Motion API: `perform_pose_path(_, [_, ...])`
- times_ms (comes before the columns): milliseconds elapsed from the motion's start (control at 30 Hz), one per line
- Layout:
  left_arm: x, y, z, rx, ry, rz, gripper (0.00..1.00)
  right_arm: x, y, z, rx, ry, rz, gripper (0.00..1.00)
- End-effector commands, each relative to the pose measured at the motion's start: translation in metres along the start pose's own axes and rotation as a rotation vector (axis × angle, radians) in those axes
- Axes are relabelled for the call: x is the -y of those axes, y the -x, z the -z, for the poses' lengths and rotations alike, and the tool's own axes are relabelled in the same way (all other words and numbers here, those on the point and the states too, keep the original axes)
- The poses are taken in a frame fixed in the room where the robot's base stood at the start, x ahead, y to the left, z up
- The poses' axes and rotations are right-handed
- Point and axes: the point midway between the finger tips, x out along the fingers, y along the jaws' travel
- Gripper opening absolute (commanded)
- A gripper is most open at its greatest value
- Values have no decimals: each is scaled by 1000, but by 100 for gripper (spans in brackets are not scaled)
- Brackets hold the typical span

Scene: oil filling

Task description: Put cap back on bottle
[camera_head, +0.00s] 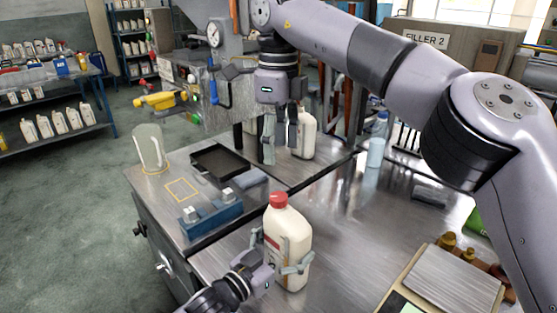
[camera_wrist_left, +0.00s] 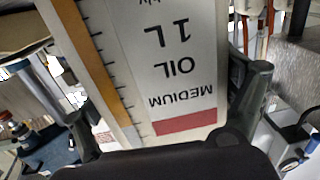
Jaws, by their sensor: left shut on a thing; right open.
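A white oil bottle (camera_head: 290,240) with a red cap (camera_head: 278,199) on its top stands upright on the metal table at the front. I cannot tell whether the cap is tight. My left gripper (camera_head: 278,253) is shut around the body of this bottle, below the cap. In the left wrist view the bottle (camera_wrist_left: 165,60) fills the space between the fingers, its "MEDIUM OIL 1 L" label upside down. My right gripper (camera_head: 280,138) is open and empty, pointing down beyond the bottle and above the cap's level.
Another white bottle (camera_head: 305,135) stands behind my right gripper, under the filling machine. A dark tray (camera_head: 217,160), a blue block holder (camera_head: 212,218) and a clear jug (camera_head: 150,146) are on the left. A scale (camera_head: 455,280) is at front right. The table between is mostly clear.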

Motion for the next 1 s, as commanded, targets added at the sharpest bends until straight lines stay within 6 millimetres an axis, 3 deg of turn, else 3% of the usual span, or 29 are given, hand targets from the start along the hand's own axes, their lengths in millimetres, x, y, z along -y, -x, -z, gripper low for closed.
perform_pose_path(333, [0,0,-1,2,3,0,13,0,5,0,-1,1,0,52])
perform_pose_path(367, [0,0,-1,2,3,0,92,0,5,0,-1,1,0,52])
perform_pose_path(500, [0,0,-1,1,3,0,100,0,4,0,-1,0,0,52])
perform_pose_path(833, [0,1,0,1,1,0,100,0,4,0,0,0,0,52])
perform_pose_path(1000, [0,18,-2,3,1,1,100,0,4,0,0,0,0,52])
